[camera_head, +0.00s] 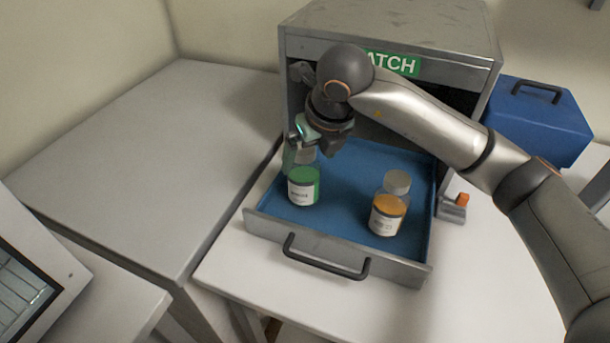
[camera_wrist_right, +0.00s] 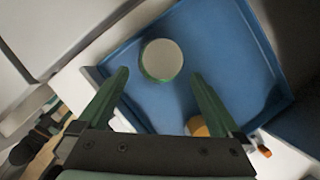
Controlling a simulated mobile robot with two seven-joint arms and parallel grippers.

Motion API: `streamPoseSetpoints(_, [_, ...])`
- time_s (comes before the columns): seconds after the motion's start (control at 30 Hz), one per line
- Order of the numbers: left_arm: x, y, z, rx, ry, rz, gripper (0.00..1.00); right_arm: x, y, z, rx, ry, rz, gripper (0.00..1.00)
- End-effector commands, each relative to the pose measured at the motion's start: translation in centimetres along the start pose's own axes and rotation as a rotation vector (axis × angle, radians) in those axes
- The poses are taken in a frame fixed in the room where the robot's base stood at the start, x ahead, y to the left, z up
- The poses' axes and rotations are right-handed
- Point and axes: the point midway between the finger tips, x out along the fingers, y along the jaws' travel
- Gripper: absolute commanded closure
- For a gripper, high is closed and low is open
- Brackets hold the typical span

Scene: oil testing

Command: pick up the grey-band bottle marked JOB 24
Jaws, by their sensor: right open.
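Two clear bottles with grey caps and white labels stand upright in the blue-lined drawer. The left bottle (camera_head: 304,188) holds green contents, and its round pale cap with a green rim shows in the right wrist view (camera_wrist_right: 162,60). The right bottle (camera_head: 386,216) holds orange contents and is partly seen in the right wrist view (camera_wrist_right: 197,126). The label print and band colours are too small to read surely. My right gripper (camera_head: 307,150) is open at the top of the green bottle. In the wrist view the cap lies between and just beyond its fingertips (camera_wrist_right: 159,75). My left gripper is not in view.
The open drawer (camera_head: 330,262) with a black handle juts from a grey cabinet (camera_head: 400,25) signed "...ATCH". A blue case (camera_head: 540,120) stands at right. A small orange-topped fixture (camera_head: 455,207) sits beside the drawer. The grey bench (camera_head: 150,150) at left is bare.

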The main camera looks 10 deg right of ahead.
Motion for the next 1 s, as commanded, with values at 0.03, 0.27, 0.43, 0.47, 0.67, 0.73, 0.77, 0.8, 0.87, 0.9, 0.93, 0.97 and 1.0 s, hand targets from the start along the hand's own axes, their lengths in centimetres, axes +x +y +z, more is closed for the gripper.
streamPoseSetpoints(0.03, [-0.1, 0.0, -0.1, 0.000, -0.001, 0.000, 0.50, 0.6, 0.0, 0.0, 0.001, 0.002, 0.001, 0.00])
streamPoseSetpoints(0.27, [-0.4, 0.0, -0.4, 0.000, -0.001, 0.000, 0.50, 2.3, 0.0, 0.1, 0.000, 0.002, 0.001, 0.00])
streamPoseSetpoints(0.43, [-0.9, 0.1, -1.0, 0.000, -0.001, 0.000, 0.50, 5.0, 0.0, 0.2, -0.001, 0.004, 0.003, 0.00])
streamPoseSetpoints(0.47, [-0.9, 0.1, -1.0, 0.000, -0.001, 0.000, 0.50, 5.4, 0.0, 0.3, 0.000, 0.003, 0.003, 0.00])
streamPoseSetpoints(0.67, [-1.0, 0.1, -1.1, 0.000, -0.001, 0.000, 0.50, 6.7, -0.1, 0.3, -0.001, 0.000, 0.002, 0.00])
streamPoseSetpoints(0.73, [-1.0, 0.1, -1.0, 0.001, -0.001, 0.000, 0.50, 6.7, -0.1, 0.3, -0.001, -0.001, 0.002, 0.00])
streamPoseSetpoints(0.77, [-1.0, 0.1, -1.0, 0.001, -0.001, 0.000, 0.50, 6.7, -0.1, 0.3, -0.001, -0.001, 0.002, 0.00])
streamPoseSetpoints(0.8, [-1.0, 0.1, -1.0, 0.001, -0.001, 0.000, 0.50, 6.7, -0.1, 0.3, -0.001, -0.001, 0.002, 0.00])
streamPoseSetpoints(0.87, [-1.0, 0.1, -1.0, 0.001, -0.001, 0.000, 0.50, 6.7, -0.1, 0.3, -0.001, -0.001, 0.002, 0.03])
streamPoseSetpoints(0.9, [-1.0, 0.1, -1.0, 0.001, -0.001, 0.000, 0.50, 6.6, -0.1, 0.3, -0.001, -0.001, 0.002, 0.08])
streamPoseSetpoints(0.93, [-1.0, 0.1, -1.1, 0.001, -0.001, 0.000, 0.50, 6.6, -0.1, 0.3, -0.001, -0.001, 0.002, 0.11])
streamPoseSetpoints(0.97, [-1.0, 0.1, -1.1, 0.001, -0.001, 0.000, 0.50, 6.6, -0.1, 0.3, -0.001, -0.001, 0.002, 0.15])
streamPoseSetpoints(1.0, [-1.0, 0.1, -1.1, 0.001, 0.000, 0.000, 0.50, 6.6, -0.1, 0.3, -0.001, -0.001, 0.002, 0.19])
